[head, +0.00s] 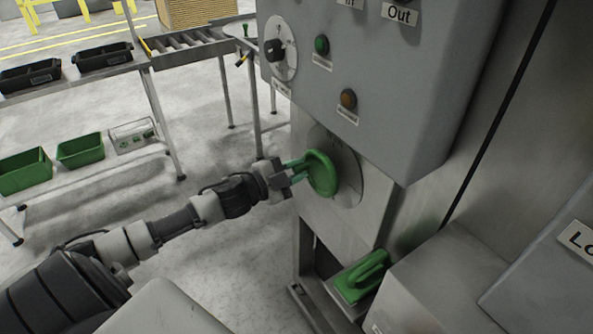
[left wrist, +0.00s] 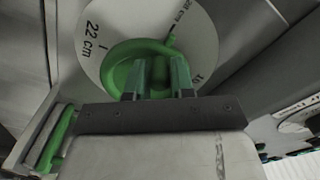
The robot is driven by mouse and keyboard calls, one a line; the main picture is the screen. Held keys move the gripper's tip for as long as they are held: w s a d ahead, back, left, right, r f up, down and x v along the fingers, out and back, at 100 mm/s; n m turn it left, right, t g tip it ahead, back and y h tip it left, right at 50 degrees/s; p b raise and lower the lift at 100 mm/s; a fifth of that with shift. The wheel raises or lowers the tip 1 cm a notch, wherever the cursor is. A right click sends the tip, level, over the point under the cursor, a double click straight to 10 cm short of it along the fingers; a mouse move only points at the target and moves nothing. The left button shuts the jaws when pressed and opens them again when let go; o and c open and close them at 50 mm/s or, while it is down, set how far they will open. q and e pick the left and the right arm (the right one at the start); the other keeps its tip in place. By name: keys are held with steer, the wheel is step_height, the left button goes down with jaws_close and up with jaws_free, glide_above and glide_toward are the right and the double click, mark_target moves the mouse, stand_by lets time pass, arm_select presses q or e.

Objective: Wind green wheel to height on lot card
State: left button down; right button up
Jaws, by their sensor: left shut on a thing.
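The green wheel (head: 321,173) sits on a round dial plate on the front of the grey machine. My left gripper (head: 296,171) is at the wheel's left side, its fingers shut on it. In the left wrist view the green wheel (left wrist: 122,62) lies in front of the white dial (left wrist: 90,15), and my left gripper (left wrist: 160,75) is shut on the wheel's near part. The dial shows "22 cm" at left and "28 cm" at upper right; another mark at lower right is partly hidden. A green pointer tip is near "28 cm". The lot card is not identifiable. My right gripper is not seen.
A grey control box (head: 385,75) with a knob (head: 275,50), a green button (head: 321,44) and an amber button (head: 348,98) is above the wheel. A green handled block (head: 362,277) is below it. Green bins (head: 80,151) and black trays stand on the left racks.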

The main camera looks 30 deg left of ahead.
arm_select(q)
steer(key=shift+w+a+r, duration=0.1)
steer(key=shift+r, duration=0.3)
steer(key=c, duration=1.3)
jaws_free()
steer(key=shift+c, duration=0.2)
steer(key=o, duration=0.4)
steer(key=shift+f, duration=0.2)
steer(key=shift+b+v, duration=1.25)
steer(key=shift+v, duration=4.2)
